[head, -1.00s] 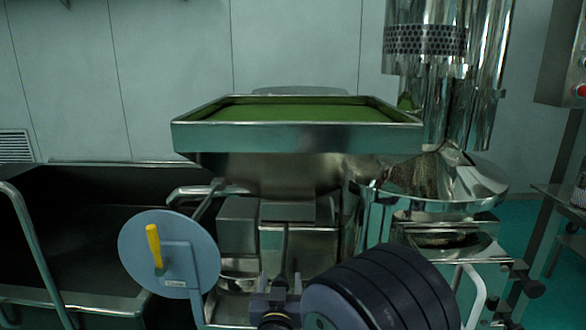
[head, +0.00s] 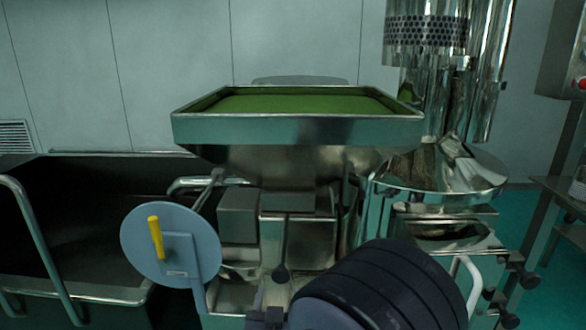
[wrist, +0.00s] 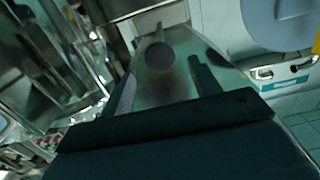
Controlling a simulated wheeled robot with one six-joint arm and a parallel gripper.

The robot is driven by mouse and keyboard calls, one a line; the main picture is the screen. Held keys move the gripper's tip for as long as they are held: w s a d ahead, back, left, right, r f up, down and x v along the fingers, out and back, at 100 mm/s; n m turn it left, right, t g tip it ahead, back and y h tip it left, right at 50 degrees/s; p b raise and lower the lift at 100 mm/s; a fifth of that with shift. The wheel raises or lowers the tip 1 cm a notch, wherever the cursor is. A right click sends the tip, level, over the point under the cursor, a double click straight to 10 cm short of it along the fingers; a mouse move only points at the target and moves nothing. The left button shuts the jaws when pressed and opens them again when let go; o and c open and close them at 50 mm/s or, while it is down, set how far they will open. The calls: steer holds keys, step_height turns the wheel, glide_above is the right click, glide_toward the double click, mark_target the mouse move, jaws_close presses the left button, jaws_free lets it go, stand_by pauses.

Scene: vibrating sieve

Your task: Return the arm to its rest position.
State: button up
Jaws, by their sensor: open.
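My gripper (wrist: 160,92) shows in the wrist view with its two dark fingers spread apart and nothing between them. A round dark knob on a stem (wrist: 160,57) lies beyond the fingertips. In the head view the dark ribbed part of my arm (head: 385,290) is at the bottom centre-right, in front of the sieve machine; the gripper fingers cannot be made out there. The vibrating sieve's steel tray (head: 300,132) holds a green surface and stands above and behind my arm.
A round grey-blue disc with a yellow handle (head: 155,238) stands at left. A dark open steel bin (head: 80,296) is behind it. A steel cylinder machine (head: 430,100) stands at right, with a control box (head: 560,60) beyond. Green floor (head: 550,265) shows at right.

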mark_target(282, 260)
steer(key=w, duration=1.1)
steer(key=shift+d+b, duration=0.15)
steer(key=shift+b, duration=0.25)
